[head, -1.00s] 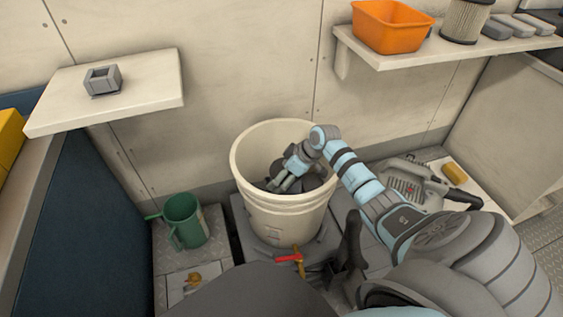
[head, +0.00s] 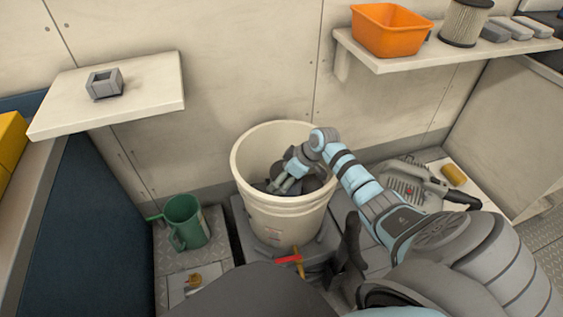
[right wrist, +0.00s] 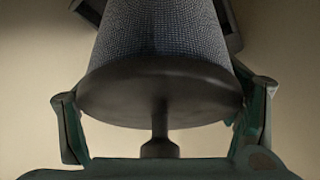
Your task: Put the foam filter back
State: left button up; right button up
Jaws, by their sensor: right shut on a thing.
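My right gripper (head: 281,184) reaches down inside the cream bucket (head: 290,222), pointing lower left. In the right wrist view, the foam filter (right wrist: 162,40) is a dark grey, fine-textured tapered body on a smooth dark round base, with a short stem below it. The fingers of the right gripper (right wrist: 163,125) stand on both sides of its base and are shut on it. In the head view, dark shapes show in the bucket around the gripper, but the filter's edges are hard to tell there. My left gripper is out of view.
The bucket's rim surrounds the gripper. A red-handled tap (head: 289,260) is at its front. A green jug (head: 185,222) stands left and a grey machine (head: 410,185) right. A left shelf holds a grey square holder (head: 104,84); the right shelf holds an orange tub (head: 390,30) and a pleated cartridge (head: 465,22).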

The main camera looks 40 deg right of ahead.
jog(key=o, duration=1.6)
